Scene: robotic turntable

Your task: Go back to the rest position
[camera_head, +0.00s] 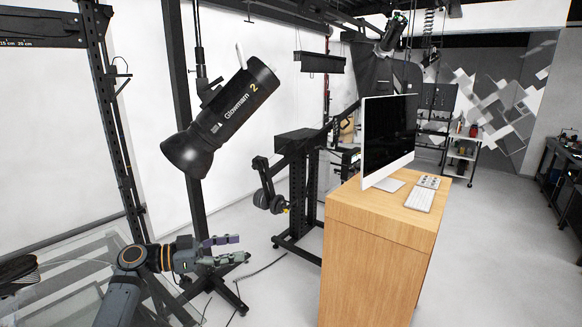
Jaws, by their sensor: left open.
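My left gripper (243,249) is at the lower left, at the end of my left arm. Its two fingers point right and stand apart, with nothing seen between them. It is left of the wooden desk (365,255), with a clear gap between them. My right gripper is not in this view.
A computer monitor (388,138), a keyboard (420,198) and a small pad (429,182) are on the desk. A black studio lamp (221,117) hangs above my left gripper. A black stand (301,185) with headphones (268,199) is behind it. Grey floor (470,265) is clear at right.

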